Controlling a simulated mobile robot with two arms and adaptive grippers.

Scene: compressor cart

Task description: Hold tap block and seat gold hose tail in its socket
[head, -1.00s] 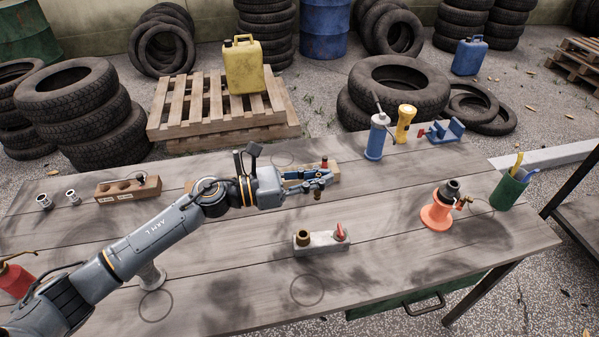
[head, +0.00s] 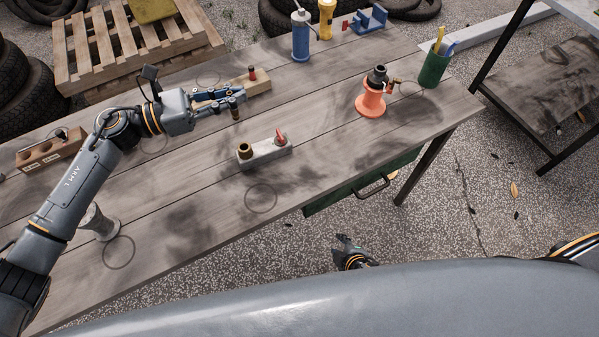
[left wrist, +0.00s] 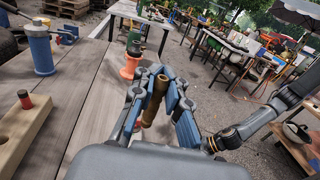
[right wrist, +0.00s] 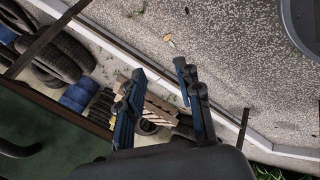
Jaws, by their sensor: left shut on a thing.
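The tap block (head: 268,156), a grey block with a brass-coloured socket (head: 244,149) and a red lever (head: 280,137), sits on the bench near its front edge. My left gripper (head: 240,95) is shut on the gold hose tail (head: 235,110), above the bench and behind the tap block, apart from the socket. In the left wrist view the hose tail (left wrist: 154,103) is clamped between both fingers, slightly tilted; the tap block is partly hidden behind the gripper. My right gripper (head: 345,243) is beyond the bench's front edge, open and empty in the right wrist view (right wrist: 160,68).
A wooden block with a red-topped piece (head: 252,77) lies behind my left gripper. An orange stand (head: 371,103), green pen cup (head: 435,68) and blue bottle (head: 300,38) stand further back and right. A grey spool-like piece (head: 100,222) stands at left. Bench around the tap block is clear.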

